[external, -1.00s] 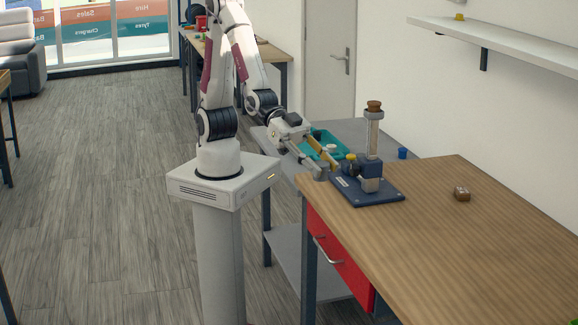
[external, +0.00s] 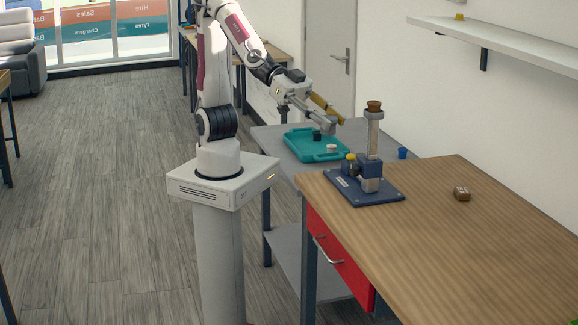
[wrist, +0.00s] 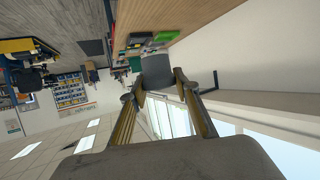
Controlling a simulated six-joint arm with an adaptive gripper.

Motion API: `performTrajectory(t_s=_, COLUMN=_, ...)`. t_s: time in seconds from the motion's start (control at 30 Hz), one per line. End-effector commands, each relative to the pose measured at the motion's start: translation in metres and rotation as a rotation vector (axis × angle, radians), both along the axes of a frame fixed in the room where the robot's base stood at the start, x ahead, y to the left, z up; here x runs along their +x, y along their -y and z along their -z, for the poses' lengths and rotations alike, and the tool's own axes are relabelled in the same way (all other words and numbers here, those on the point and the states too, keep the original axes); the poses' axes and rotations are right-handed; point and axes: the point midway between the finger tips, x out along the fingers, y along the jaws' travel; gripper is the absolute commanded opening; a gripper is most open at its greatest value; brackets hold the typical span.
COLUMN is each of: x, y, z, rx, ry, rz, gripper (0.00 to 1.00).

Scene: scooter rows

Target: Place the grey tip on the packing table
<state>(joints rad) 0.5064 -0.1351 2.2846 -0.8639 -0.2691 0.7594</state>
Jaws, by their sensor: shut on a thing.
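My gripper (external: 334,114) is raised in the external view, over the back of the grey side table (external: 285,131) and the teal tray (external: 291,146). In the wrist view my gripper (wrist: 160,84) is shut on a grey, roughly cylindrical piece, the grey tip (wrist: 156,70), held at the fingertips. The tip is clear of any surface. The tray holds a black piece (external: 317,135) and a white piece (external: 332,149). The wooden table (external: 450,240) with a red drawer stands in front; I cannot tell which one is the packing table.
A blue stand (external: 365,189) with an upright post, a brown top and a yellow knob is on the wooden table's left end. A small brown block (external: 462,194) lies farther right. A blue cup (external: 402,153) stands behind. Much of the wooden top is clear.

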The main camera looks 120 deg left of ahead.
Motion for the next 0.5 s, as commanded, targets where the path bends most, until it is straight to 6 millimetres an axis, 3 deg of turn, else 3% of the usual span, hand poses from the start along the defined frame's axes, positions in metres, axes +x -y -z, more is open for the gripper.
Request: performTrajectory(t_s=0.5, x=0.028, y=-0.044, z=-0.031, rx=-0.001, ry=0.002, rz=-0.118, gripper=0.13)
